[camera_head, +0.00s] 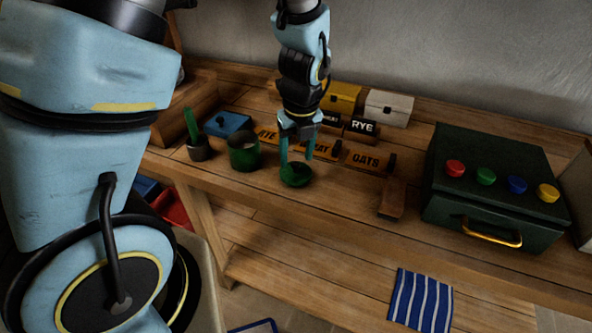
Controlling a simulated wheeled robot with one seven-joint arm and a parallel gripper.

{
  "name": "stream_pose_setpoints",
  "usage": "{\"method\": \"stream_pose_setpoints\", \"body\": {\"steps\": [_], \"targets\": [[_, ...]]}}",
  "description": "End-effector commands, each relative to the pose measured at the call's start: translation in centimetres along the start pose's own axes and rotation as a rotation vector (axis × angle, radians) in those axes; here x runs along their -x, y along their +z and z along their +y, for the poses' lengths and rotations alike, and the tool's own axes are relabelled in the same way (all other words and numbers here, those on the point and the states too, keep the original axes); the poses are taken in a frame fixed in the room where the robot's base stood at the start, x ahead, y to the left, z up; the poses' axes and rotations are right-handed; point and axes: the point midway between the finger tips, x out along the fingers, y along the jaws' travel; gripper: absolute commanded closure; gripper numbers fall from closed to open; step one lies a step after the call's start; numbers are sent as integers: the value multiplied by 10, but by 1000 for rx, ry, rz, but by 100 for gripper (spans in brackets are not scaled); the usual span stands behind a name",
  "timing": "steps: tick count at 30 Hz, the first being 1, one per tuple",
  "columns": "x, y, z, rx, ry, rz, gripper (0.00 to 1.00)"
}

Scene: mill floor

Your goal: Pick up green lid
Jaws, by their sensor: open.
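The green lid (296,180) is a dark green round piece lying on the wooden bench near its front edge. My gripper (297,158) points down just above it, with its two teal fingers apart. The fingertips are close over the lid; I cannot tell whether they touch it. A dark green pot (243,157) with an open top stands just left of the lid.
A small pot holding a green handle (195,135) and a blue box (228,124) stand left. Orange lettered blocks (369,160), a yellow box (342,98) and a white box (388,108) are behind. A wooden block (392,199) and a green box with coloured knobs (490,210) stand right.

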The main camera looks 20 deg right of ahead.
Motion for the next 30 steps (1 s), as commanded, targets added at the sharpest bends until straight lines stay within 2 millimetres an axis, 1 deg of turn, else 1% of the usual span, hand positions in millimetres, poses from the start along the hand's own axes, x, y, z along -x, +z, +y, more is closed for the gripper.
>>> {"method": "stream_pose_setpoints", "body": {"steps": [3, 6, 9, 15, 30], "targets": [[-13, 0, 1, 0, 3, 2, 38], [-21, 0, 0, -1, 2, 0, 38], [-24, 0, 0, 0, 1, -1, 38], [-24, 0, 0, 0, 0, -1, 38], [-24, 0, 0, 0, 0, -1, 95]]}}
